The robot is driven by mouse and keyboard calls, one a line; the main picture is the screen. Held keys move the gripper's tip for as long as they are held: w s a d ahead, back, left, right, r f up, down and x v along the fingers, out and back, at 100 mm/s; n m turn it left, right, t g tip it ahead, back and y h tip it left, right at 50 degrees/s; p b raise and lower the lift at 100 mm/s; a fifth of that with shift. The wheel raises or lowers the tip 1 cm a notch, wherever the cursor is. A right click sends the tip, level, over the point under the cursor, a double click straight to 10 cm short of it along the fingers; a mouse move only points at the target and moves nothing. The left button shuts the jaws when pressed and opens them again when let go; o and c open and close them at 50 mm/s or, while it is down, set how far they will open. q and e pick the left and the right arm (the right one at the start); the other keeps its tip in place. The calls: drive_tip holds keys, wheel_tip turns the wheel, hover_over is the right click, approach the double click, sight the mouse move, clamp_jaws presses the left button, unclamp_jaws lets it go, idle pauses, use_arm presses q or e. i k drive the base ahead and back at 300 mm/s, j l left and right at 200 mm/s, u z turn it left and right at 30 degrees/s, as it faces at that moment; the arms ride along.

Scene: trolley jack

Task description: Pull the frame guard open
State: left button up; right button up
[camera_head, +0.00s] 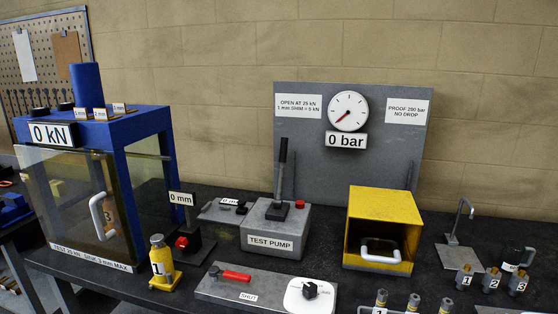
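The blue press frame (142,121) stands at the left of the table, with a 0 kN display (53,134) on its upper front. The frame guard (75,215), a tinted see-through panel with a white handle (102,216) near its right edge, covers the front of the frame and appears shut. A label strip (90,257) runs along its bottom. Objects inside the frame, one of them yellowish, show dimly through the panel. Neither of my grippers is in view, and nothing visible touches the handle.
A yellow numbered bottle jack (160,262) and a 0 mm gauge stand (187,225) are close to the guard's right. Further right are the test pump (275,230), a grey valve plate (240,286), a yellow open box (379,225) and several small numbered fittings. A dial panel (300,135) stands behind.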

sight(94, 209)
drive_tip(key=u, duration=1.05)
